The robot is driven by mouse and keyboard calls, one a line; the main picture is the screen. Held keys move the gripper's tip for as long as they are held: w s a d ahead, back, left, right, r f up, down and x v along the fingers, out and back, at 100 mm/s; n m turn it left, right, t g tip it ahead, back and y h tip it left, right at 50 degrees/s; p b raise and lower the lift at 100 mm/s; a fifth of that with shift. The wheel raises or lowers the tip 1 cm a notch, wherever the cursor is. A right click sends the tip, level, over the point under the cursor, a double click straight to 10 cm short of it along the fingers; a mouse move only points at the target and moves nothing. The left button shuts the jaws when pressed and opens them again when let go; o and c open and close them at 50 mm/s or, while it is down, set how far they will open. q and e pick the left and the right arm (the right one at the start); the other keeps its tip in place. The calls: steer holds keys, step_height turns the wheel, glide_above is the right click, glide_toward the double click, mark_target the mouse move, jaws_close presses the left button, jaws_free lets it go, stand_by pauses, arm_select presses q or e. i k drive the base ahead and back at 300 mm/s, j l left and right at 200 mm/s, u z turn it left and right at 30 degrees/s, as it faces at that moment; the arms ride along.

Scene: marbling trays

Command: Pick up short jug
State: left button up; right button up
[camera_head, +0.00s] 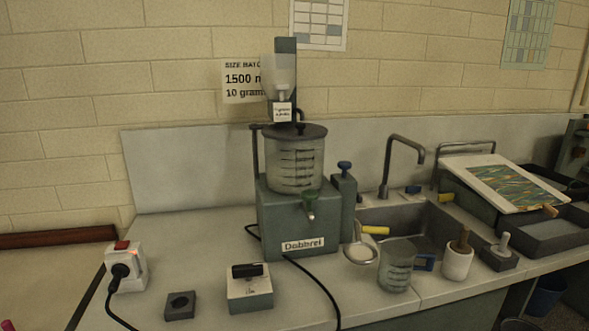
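A short clear jug (397,266) with dark measuring marks stands upright on the counter, in front of the sink and right of the machine. A taller clear vessel (294,165) with similar marks and a dark lid sits on top of the grey-green machine (280,225). Neither of my grippers is in view.
A ladle-like strainer (361,252) sits close left of the jug. A white pot (457,262) with a brown handle stands right of it. The sink (405,222) and tap (389,165) lie behind. A switch box (250,290), cables and a power socket (126,267) occupy the left.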

mark_target(406, 267)
steer(key=k+l, duration=0.1)
steer(key=l, duration=1.9)
